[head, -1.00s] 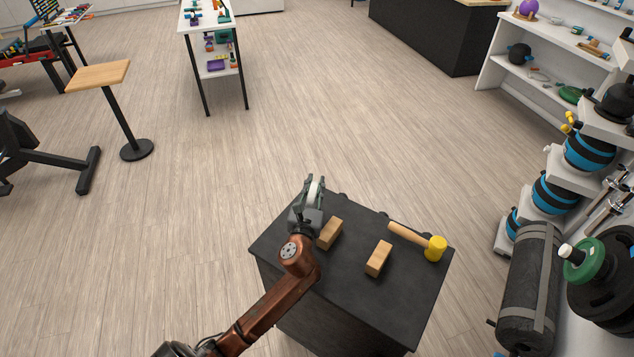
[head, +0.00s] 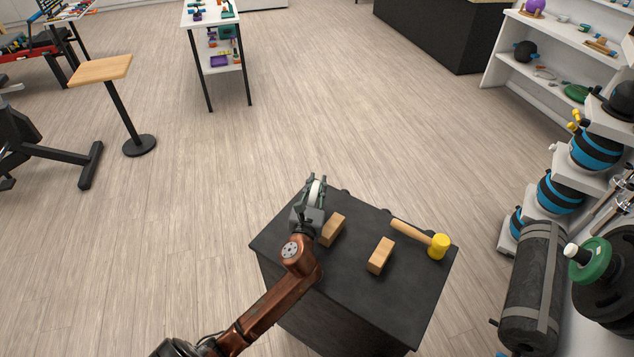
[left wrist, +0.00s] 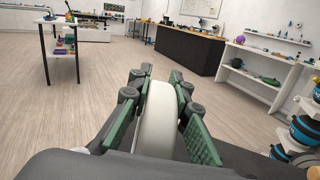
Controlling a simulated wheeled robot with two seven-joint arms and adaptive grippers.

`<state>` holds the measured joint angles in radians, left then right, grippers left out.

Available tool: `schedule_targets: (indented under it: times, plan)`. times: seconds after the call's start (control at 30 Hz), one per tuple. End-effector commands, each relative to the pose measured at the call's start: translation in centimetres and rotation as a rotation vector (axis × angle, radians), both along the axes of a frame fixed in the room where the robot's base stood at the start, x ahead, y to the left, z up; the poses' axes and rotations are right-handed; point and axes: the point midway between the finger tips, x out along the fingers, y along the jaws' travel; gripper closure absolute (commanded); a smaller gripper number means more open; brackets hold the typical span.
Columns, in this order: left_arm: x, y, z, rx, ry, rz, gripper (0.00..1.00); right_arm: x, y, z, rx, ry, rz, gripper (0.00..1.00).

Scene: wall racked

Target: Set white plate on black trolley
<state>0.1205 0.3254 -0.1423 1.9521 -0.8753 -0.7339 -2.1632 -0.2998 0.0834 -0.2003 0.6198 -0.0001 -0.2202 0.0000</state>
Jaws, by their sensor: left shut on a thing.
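My left gripper (head: 316,187) is shut on the white plate (head: 314,194), which stands on edge between the fingers. The plate also shows edge-on in the left wrist view (left wrist: 157,118), between the green finger pads. The black trolley (head: 372,294) is at the lower middle of the head view. The gripper and plate are over its far left part; I cannot tell whether the plate touches the top. My right gripper is not in view.
Two wooden blocks (head: 381,256) (head: 333,230) and a yellow-headed mallet (head: 437,246) lie on the trolley top. A weight rack with blue-banded balls (head: 560,191) and a dark roll (head: 532,285) stand to the right. The floor beyond the trolley is clear.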

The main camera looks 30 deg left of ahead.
Motion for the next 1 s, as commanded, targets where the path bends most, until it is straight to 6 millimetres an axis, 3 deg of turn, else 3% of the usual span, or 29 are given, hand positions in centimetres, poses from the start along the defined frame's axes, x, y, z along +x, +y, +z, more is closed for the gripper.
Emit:
schedule_targets:
  times: [0.2, 0.23, 0.5, 0.8, 1.0]
  plan:
    - [0.0, 0.0, -0.3, 0.002, -0.002, 0.000, 1.00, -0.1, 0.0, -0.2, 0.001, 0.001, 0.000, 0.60]
    - [0.0, 0.0, -0.3, 0.001, -0.003, -0.001, 0.81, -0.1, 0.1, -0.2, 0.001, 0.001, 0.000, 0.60]
    - [0.0, 0.0, -0.3, 0.000, -0.001, -0.001, 0.62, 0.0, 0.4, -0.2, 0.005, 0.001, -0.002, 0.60]
    - [0.0, 0.0, -0.3, 0.000, 0.001, 0.000, 0.62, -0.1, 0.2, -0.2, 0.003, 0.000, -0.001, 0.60]
    - [0.0, 0.0, 2.2, 0.002, -0.004, -0.002, 0.62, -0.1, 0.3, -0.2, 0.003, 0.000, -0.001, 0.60]
